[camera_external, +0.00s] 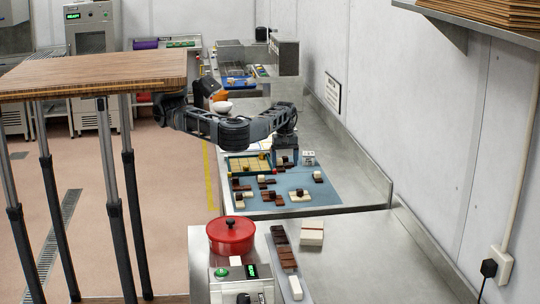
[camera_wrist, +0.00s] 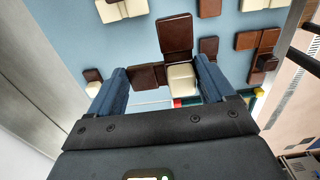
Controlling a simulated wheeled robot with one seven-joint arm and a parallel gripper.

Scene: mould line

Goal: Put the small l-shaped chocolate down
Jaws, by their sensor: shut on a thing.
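My gripper (camera_wrist: 160,66) is shut on the small L-shaped chocolate (camera_wrist: 175,38). Two brown parts and a cream block at the corner show between the blue fingers in the wrist view; one brown part points away from the palm. In the external view my gripper (camera_external: 286,158) is over the back of the blue mat (camera_external: 330,194), and the held chocolate cannot be made out there. Whether the chocolate touches the mat cannot be told. Several other brown and cream chocolates lie on the mat, including a brown one (camera_wrist: 258,41) at the right of the wrist view.
A tray with yellowish squares (camera_external: 232,164) is left of my gripper. A small white box (camera_external: 308,158) is just right of it. A red pot (camera_external: 231,236) stands in front, beside chocolate bars (camera_external: 282,245). The wall bounds the counter on the right. Patches of mat between the pieces are bare.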

